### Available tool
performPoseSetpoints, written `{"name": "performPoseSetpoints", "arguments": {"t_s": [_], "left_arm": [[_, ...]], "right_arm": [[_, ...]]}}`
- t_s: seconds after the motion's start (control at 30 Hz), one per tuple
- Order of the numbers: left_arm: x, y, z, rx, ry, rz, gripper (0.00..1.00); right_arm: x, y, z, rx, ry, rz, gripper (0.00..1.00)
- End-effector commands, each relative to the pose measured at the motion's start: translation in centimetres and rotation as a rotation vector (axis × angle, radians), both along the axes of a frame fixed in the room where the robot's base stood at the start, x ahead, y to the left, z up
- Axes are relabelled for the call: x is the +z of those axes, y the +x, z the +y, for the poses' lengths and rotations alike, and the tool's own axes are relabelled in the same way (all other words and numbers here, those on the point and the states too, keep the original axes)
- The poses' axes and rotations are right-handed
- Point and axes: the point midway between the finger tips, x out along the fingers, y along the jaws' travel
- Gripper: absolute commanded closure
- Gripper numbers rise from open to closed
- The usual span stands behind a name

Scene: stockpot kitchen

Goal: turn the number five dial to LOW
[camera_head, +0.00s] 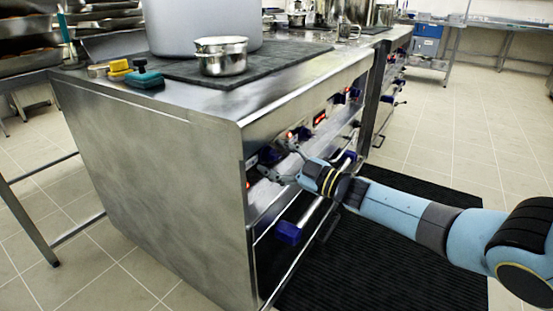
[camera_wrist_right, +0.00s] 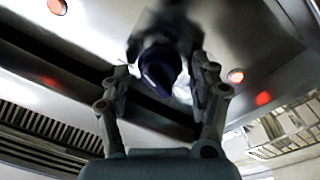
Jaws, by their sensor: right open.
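A dark blue dial (camera_wrist_right: 158,70) sits on the steel front panel in the right wrist view. My right gripper (camera_head: 274,158) is at the stove front in the head view, its fingers spread apart. In the right wrist view the open fingers stand on either side of the dial, and I cannot tell whether they touch it. In the head view a dark blue dial (camera_head: 268,154) shows partly behind the fingers. No number or LOW mark is readable. My left gripper is not in view.
More blue dials (camera_head: 339,98) and red lights line the stove front. Below is a bar handle with a blue end (camera_head: 288,233). A small steel pot (camera_head: 221,62) and a large stockpot (camera_head: 190,28) stand on top. A black mat (camera_head: 390,265) covers the floor.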

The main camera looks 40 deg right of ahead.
Motion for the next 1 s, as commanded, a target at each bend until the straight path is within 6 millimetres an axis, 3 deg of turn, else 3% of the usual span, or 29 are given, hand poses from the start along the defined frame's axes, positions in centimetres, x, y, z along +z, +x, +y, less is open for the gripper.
{"name": "performPoseSetpoints", "arguments": {"t_s": [0.23, 0.7, 1.0], "left_arm": [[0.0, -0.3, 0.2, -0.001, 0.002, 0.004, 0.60], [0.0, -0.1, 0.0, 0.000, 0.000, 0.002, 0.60], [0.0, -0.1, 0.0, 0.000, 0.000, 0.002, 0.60]], "right_arm": [[-0.1, -0.7, -0.3, 0.001, -0.002, 0.000, 0.38], [-0.9, -9.5, -3.6, 0.002, -0.002, 0.002, 0.38], [-0.9, -11.2, -4.2, 0.001, -0.001, -0.001, 0.38]]}}
